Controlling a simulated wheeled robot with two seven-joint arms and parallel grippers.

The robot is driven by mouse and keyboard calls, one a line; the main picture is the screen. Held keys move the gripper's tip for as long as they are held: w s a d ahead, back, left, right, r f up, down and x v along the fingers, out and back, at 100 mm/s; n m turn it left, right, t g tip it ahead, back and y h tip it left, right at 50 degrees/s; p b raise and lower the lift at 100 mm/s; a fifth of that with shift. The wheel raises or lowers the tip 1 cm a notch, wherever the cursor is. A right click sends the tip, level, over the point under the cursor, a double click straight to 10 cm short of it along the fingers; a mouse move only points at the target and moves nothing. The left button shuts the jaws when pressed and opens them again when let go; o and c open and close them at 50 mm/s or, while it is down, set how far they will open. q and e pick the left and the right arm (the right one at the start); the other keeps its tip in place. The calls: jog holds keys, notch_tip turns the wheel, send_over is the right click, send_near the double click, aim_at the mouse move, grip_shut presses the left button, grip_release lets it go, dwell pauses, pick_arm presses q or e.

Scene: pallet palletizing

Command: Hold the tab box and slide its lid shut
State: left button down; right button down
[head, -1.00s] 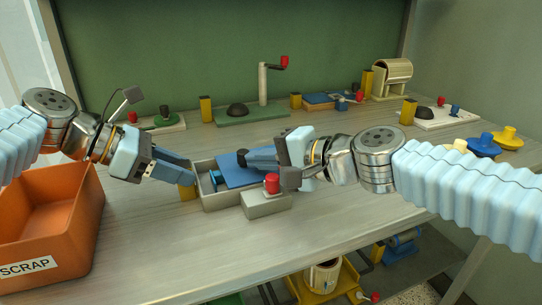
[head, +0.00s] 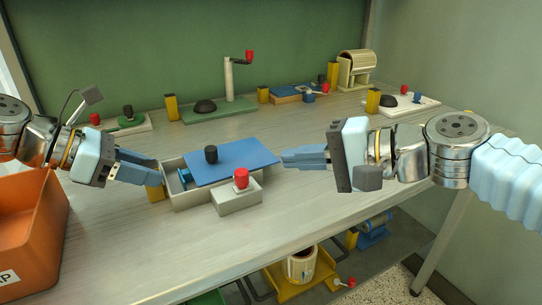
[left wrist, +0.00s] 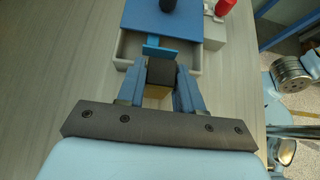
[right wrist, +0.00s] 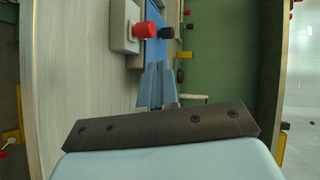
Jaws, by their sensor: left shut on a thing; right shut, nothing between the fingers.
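The grey tab box (head: 183,200) stands on the bench. Its blue lid (head: 235,160) with a black knob (head: 211,154) lies on top, shifted right. The lid overhangs the right end, and the left end is open with a blue part inside. My left gripper (head: 157,172) is shut on a dark-topped yellow block at the box's left end; the block (left wrist: 157,92) shows between its fingers in the left wrist view. My right gripper (head: 285,158) is shut and empty, its tips close to the lid's right edge. I cannot tell whether they touch it.
A grey block (head: 236,200) with a red knob (head: 241,179) stands against the box's front. An orange scrap bin (head: 40,235) is at the left. Several fixtures line the back, including a green base with a crank (head: 220,112). The bench front is clear.

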aim_at(217, 158)
notch_tip(217, 158, up, 5)
jog(key=w+a+g+h, duration=0.1)
jog(key=a+g+h, duration=0.1)
jog(key=h, duration=0.2)
jog(key=shift+h, duration=0.3)
jog(key=x, duration=1)
jog(key=shift+w+f, duration=0.2)
jog(key=shift+w+a+r, duration=0.1)
jog(key=shift+w+a, duration=0.15)
jog(key=shift+a, duration=0.3)
jog(key=shift+w+a, duration=0.25)
jog(key=shift+a, duration=0.3)
jog(key=shift+w+a, duration=0.2)
jog(key=shift+a, duration=0.25)
